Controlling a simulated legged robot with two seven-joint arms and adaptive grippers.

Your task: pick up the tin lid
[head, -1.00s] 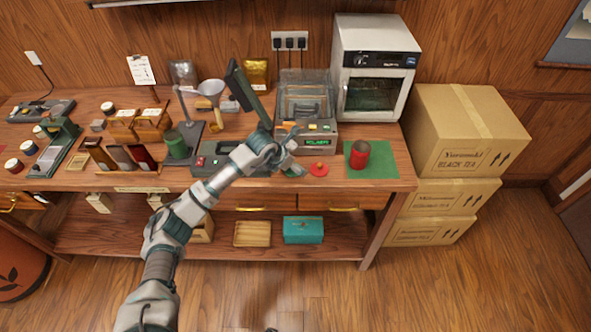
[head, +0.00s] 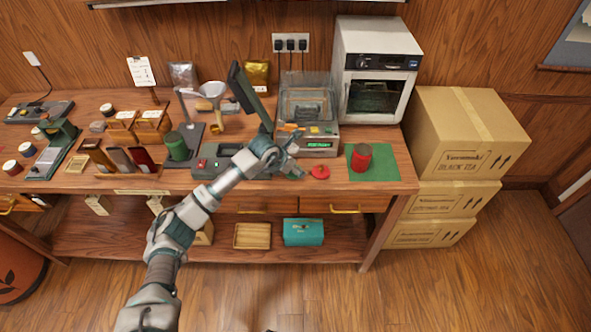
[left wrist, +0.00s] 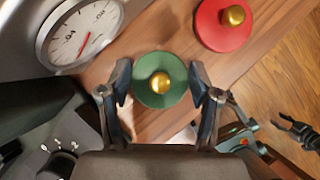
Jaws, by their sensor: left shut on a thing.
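A green tin lid (left wrist: 150,90) with a gold knob lies between the two fingers of my left gripper (left wrist: 161,84) in the left wrist view. The gripper is shut on it, with a finger at each side of its rim. In the head view my left gripper (head: 293,169) is at the bench's front part, just left of a red lid (head: 320,172); the green lid is mostly hidden there. The red lid also has a gold knob and shows at the upper right of the left wrist view (left wrist: 223,24). A dark claw, seemingly my right gripper (left wrist: 285,123), shows at lower right.
A red tin (head: 361,158) stands on a green mat (head: 391,166) to the right. A green tin (head: 177,146) stands at left. A scale with a dial (left wrist: 80,35) is close to the left gripper. An oven (head: 377,70) and stacked cartons (head: 465,130) stand at right.

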